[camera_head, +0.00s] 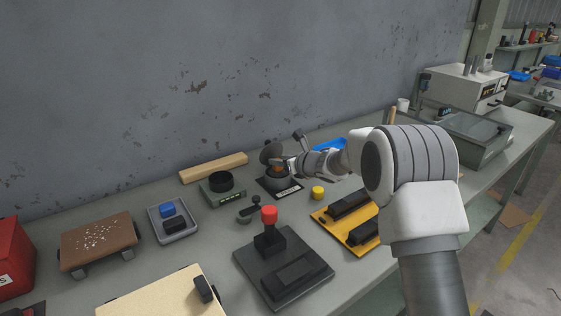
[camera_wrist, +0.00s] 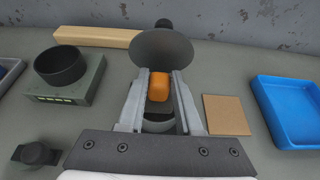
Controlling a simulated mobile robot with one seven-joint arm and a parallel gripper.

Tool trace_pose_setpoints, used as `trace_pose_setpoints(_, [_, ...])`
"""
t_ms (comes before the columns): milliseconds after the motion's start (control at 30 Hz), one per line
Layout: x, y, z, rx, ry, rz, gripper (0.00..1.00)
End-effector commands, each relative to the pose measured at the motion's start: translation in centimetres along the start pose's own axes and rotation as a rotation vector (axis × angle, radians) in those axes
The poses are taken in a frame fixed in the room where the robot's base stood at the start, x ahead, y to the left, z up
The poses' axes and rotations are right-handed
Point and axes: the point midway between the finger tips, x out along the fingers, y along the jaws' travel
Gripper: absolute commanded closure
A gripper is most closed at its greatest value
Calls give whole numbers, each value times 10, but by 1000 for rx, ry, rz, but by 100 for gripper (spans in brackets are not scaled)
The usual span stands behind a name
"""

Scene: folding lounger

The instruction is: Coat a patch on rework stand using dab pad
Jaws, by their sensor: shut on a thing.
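My gripper (camera_wrist: 160,84) is shut on a small orange block (camera_wrist: 158,86), which I take to be the dab pad. The block also shows at my fingertips in the head view (camera_head: 277,169). A dark grey round disc (camera_wrist: 160,48) stands tilted just beyond the fingertips, with a black knob behind it; it also shows in the head view (camera_head: 271,152). Below it in the head view is a dark base (camera_head: 273,190) with a white label, perhaps the rework stand. I cannot read the label or tell whether the block touches the disc. My fingers partly hide the base.
Left of my gripper is a green-grey box with a black bowl (camera_wrist: 62,66); a wooden bar (camera_head: 213,168) lies behind. To the right are a brown square (camera_wrist: 226,115) and a blue tray (camera_wrist: 291,110). A red-knobbed fixture (camera_head: 283,277) and yellow-based fixture (camera_head: 333,224) stand in front.

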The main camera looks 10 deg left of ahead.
Motion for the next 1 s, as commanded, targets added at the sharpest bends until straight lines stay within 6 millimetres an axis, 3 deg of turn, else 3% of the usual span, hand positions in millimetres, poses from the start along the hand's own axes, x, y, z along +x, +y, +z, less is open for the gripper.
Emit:
trace_pose_setpoints(467, [0, 0, -1, 0, 4, 0, 100])
trace_pose_setpoints(1000, [-16, 0, 40, -1, 1, 0, 100])
